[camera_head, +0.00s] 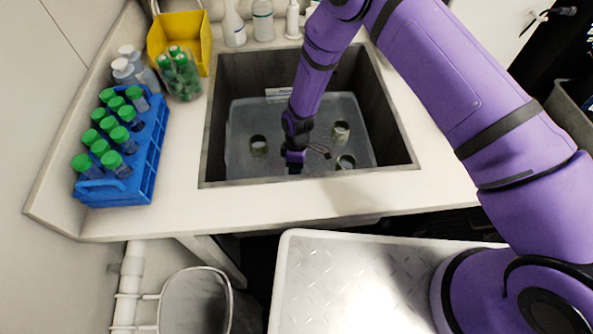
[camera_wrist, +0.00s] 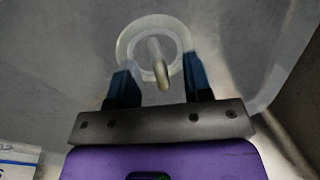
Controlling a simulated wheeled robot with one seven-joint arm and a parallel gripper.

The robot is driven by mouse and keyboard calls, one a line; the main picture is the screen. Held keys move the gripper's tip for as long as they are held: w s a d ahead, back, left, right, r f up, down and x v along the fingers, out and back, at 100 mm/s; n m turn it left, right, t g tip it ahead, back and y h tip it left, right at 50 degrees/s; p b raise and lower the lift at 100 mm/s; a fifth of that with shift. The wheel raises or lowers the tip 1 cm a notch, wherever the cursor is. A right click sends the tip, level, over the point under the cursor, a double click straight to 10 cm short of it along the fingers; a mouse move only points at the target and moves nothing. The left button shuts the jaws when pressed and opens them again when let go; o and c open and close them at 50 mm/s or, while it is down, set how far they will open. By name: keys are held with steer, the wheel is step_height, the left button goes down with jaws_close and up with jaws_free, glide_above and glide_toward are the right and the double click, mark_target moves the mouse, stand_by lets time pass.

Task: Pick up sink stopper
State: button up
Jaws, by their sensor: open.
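The sink stopper (camera_wrist: 156,56) shows in the wrist view as a pale translucent ring with a light upright post at its middle. It sits on the grey bottom below my gripper. My gripper (camera_wrist: 157,66) is open, with one dark blue finger on each side of the post. I cannot tell whether either finger touches it. In the head view my gripper (camera_head: 294,166) is down inside the sink, near its front wall, and the stopper is not visible there, apparently hidden by my arm.
The grey sink (camera_head: 394,112) holds a translucent tub (camera_head: 240,118) with several small jars, including one at left (camera_head: 258,146) and one at right (camera_head: 340,132). A blue rack (camera_head: 146,165) of green-capped tubes and a yellow bin (camera_head: 178,30) stand left. Bottles line the back.

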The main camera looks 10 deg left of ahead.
jaws_close()
stand_by(0.3)
